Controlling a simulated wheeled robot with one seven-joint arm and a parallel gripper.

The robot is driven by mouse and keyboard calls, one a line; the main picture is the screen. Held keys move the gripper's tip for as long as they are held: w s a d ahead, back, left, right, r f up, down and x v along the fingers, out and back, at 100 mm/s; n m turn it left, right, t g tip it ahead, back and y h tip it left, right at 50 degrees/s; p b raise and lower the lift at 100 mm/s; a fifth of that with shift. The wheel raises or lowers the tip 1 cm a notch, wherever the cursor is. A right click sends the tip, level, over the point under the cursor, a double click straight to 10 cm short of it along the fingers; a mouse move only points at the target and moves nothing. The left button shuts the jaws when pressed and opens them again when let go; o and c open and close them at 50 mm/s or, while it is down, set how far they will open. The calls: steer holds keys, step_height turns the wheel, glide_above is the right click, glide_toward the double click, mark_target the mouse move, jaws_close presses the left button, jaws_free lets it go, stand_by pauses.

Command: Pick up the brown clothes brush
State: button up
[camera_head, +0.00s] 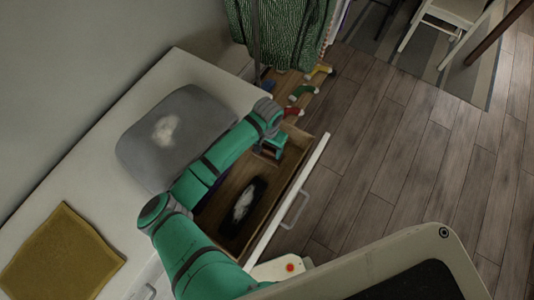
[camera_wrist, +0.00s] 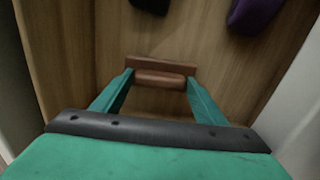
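The brown clothes brush (camera_wrist: 160,78) lies on the wooden floor of an open drawer (camera_head: 312,165), seen in the wrist view. My gripper (camera_wrist: 160,76) is down inside the drawer, its two green fingers spread wide. The fingertips stand at either end of the brush's rounded top, very near it; I cannot tell whether they touch. In the head view my gripper (camera_head: 275,145) is at the drawer's far end, and the brush is hidden behind it and my arm.
A black item with a white patch (camera_head: 242,207) lies in the drawer. A purple item (camera_wrist: 255,12) shows in the wrist view. The drawer walls are close around my gripper. A grey cushion (camera_head: 165,140) and mustard cloth (camera_head: 62,255) lie on the white top. Clothes (camera_head: 285,30) hang beyond.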

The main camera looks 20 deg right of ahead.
steer(key=c, duration=0.6)
steer(key=shift+r, duration=0.15)
step_height(320, 180, up, 28)
steer(key=shift+f, duration=0.1)
stand_by(0.3)
